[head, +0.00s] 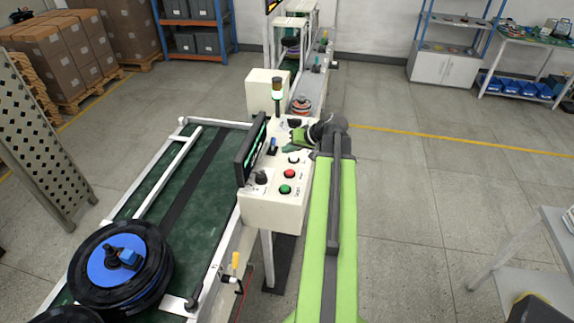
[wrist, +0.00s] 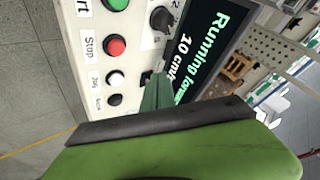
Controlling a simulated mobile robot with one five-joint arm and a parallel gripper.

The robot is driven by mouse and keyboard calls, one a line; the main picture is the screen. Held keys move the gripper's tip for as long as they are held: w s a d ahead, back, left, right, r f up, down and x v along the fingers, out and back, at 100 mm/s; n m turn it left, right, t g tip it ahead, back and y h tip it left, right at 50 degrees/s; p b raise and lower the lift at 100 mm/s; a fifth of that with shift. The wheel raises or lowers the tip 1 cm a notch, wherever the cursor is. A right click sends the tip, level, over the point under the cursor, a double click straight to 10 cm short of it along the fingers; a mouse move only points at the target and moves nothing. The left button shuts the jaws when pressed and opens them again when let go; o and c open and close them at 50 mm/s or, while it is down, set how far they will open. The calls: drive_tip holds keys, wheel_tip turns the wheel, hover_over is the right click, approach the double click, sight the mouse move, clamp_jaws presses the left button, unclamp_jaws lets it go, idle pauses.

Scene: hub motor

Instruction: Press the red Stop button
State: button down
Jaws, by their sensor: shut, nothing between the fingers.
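The red Stop button (head: 289,174) is on the top face of a white control box (head: 262,212), between a green button (head: 285,189) and a white button (head: 293,160). The wrist view shows the red button (wrist: 115,46) uncovered, beside the printed word "Stop". My gripper (head: 288,149) is over the far part of the box, beyond the red button. In the wrist view its green fingers (wrist: 157,78) are closed together and empty, pointing at the panel to the lower right of the red button. I cannot tell whether the tips touch the panel.
A screen (wrist: 203,45) reading "Running" and "10 cm" stands beside the buttons. A green conveyor (head: 180,180) with a black wheel (head: 120,268) lies left; clear floor (head: 400,200) lies right.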

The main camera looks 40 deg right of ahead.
sight(292, 172)
drive_tip(key=shift+d+r, duration=0.2)
drive_tip(key=shift+d, duration=0.45)
drive_tip(key=shift+s, duration=0.15)
wheel_tip(292, 172, down, 9)
drive_tip(key=b, duration=0.8)
drive_tip(key=shift+d+r+b, duration=0.1)
drive_tip(key=shift+b, duration=0.3)
idle(0.8)
drive_tip(key=shift+f+b, duration=0.45)
drive_tip(key=shift+f+b, duration=0.55)
idle(0.5)
drive_tip(key=shift+r, duration=0.1)
drive_tip(key=shift+r+p, duration=0.95)
drive_tip(key=shift+p, duration=0.05)
